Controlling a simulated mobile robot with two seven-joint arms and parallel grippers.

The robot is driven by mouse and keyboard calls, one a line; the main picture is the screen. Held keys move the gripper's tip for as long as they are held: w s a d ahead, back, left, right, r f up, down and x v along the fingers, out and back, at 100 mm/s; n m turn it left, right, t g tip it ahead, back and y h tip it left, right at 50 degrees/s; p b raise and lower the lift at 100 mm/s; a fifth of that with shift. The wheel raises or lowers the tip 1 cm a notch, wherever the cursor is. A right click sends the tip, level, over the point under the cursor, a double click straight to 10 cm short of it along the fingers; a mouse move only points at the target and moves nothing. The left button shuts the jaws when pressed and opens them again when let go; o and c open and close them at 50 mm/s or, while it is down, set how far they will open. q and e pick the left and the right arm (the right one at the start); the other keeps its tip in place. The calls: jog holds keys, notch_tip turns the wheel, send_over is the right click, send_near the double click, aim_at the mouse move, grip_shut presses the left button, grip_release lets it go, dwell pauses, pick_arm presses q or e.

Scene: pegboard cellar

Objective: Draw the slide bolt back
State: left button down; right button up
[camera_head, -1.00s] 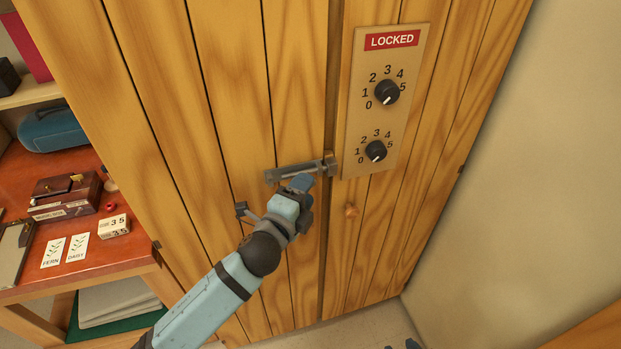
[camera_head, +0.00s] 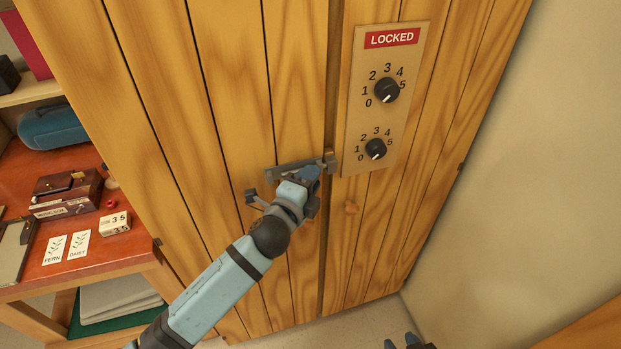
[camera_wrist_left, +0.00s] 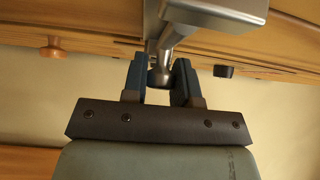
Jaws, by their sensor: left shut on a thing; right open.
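The grey metal slide bolt (camera_head: 286,170) is mounted across the wooden cabinet door (camera_head: 225,100), left of the gap between the doors. Its right end reaches the small grey catch (camera_head: 330,161) at the gap. My left gripper (camera_head: 309,176) is at the bolt's right part and hides some of it. In the left wrist view, my left gripper (camera_wrist_left: 160,76) has its blue fingers on either side of the bolt's round knob (camera_wrist_left: 160,78), shut on it. Only the fingertips of my right gripper (camera_head: 408,343) show at the bottom edge of the head view, open.
A panel (camera_head: 411,60) with a red LOCKED sign and two black dials (camera_head: 386,90) (camera_head: 375,149) is right of the bolt. A wooden knob (camera_head: 351,208) sticks out below it. A red-topped desk (camera_head: 110,245) with small items stands left. A bare wall is right.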

pick_arm(q)
jog(key=a, duration=0.2)
jog(key=s+a+p, duration=0.1)
jog(key=a, duration=0.1)
jog(key=shift+s+a, duration=0.2)
jog(key=shift+a, duration=0.05)
jog(key=c, duration=1.1)
grip_release()
jog(key=shift+o, duration=0.9)
jog(key=shift+a, duration=0.2)
jog(key=shift+s+d, duration=0.1)
jog(key=b+v, duration=0.2)
jog(key=v, duration=1.1)
jog(key=shift+s+a, duration=0.25)
jog(key=shift+s, duration=0.05)
